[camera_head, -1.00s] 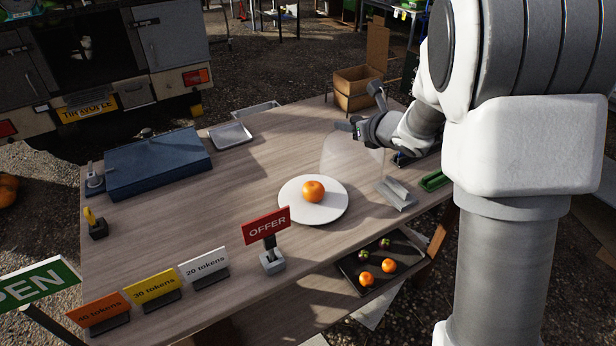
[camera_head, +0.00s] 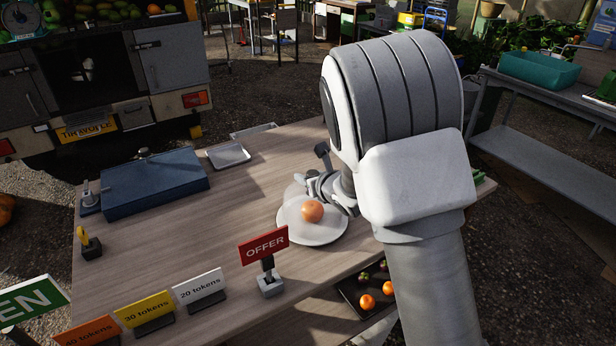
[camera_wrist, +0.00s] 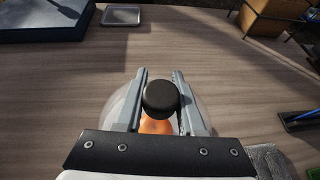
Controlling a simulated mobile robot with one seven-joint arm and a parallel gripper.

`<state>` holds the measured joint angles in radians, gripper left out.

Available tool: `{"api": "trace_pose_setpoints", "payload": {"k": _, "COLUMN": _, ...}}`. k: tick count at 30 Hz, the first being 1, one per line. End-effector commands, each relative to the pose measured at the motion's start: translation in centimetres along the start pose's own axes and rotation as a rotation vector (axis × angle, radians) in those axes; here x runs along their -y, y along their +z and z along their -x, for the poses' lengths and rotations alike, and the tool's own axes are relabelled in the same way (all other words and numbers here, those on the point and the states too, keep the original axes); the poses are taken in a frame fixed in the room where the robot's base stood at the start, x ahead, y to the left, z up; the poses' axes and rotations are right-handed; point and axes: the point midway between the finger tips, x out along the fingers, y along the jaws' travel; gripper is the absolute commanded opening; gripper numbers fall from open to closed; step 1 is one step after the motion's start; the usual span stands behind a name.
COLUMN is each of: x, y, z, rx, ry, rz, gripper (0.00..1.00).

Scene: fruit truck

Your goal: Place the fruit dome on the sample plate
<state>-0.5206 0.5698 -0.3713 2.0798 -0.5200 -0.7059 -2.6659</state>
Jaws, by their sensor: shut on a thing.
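The clear fruit dome (camera_head: 294,192) shows faintly over the white sample plate (camera_head: 318,237) and its orange fruit (camera_head: 312,211). My gripper (camera_head: 318,184) is at the upper right of the plate. In the wrist view my gripper (camera_wrist: 160,80) has its two fingers on either side of the dome's black knob (camera_wrist: 161,96) and is shut on it. The dome's clear wall (camera_wrist: 119,106) spreads below the fingers, with the orange (camera_wrist: 155,125) partly hidden under the knob. I cannot tell whether the dome's rim touches the plate.
The red OFFER sign (camera_head: 264,247) stands just in front of the plate, with price signs (camera_head: 200,287) to its left. A blue case (camera_head: 153,183) and a metal tray (camera_head: 228,155) lie at the back left. The middle left of the table is clear.

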Motion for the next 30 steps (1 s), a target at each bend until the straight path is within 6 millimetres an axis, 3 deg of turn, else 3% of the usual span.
{"api": "trace_pose_setpoints", "payload": {"k": 9, "x": 0.0, "y": -0.3, "z": -0.2, "rx": 0.002, "ry": 0.001, "rz": 0.001, "gripper": 0.00}}
{"api": "trace_pose_setpoints", "payload": {"k": 10, "x": 0.0, "y": -0.2, "z": -0.1, "rx": 0.001, "ry": 0.001, "rz": 0.001, "gripper": 0.42}}
{"api": "trace_pose_setpoints", "payload": {"k": 15, "x": 0.0, "y": -0.2, "z": -0.1, "rx": 0.000, "ry": 0.001, "rz": 0.001, "gripper": 0.68}}
{"api": "trace_pose_setpoints", "payload": {"k": 27, "x": 0.0, "y": 0.3, "z": 0.1, "rx": 0.000, "ry": 0.000, "rz": 0.000, "gripper": 0.68}}
{"api": "trace_pose_setpoints", "payload": {"k": 30, "x": 0.0, "y": 0.2, "z": 1.4, "rx": 0.001, "ry": 0.000, "rz": 0.000, "gripper": 0.68}}
